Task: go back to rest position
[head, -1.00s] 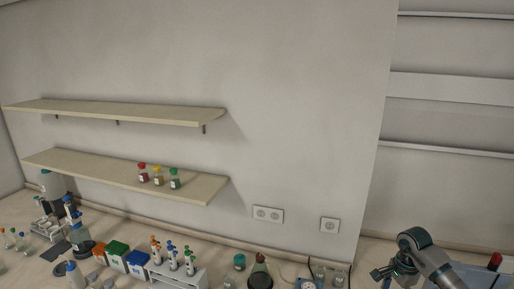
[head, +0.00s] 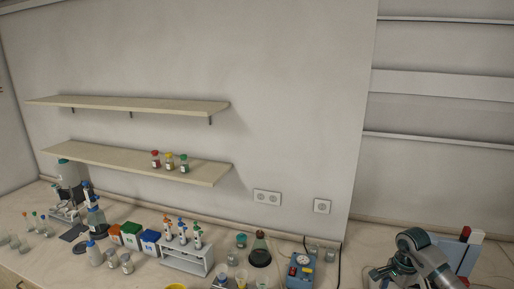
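My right arm shows at the lower right of the head view, bent above the bench (head: 345,259). Its gripper cannot be made out; the lower part of the arm runs out of the picture. My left arm and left gripper are not in view. Nothing held can be seen.
Three capped bottles (head: 169,162) stand on the lower shelf (head: 110,158); the upper shelf (head: 135,105) is empty. Along the bench are a pipette rack (head: 188,258), coloured boxes (head: 131,235), a dark-based flask (head: 260,252) and a blue device (head: 300,270).

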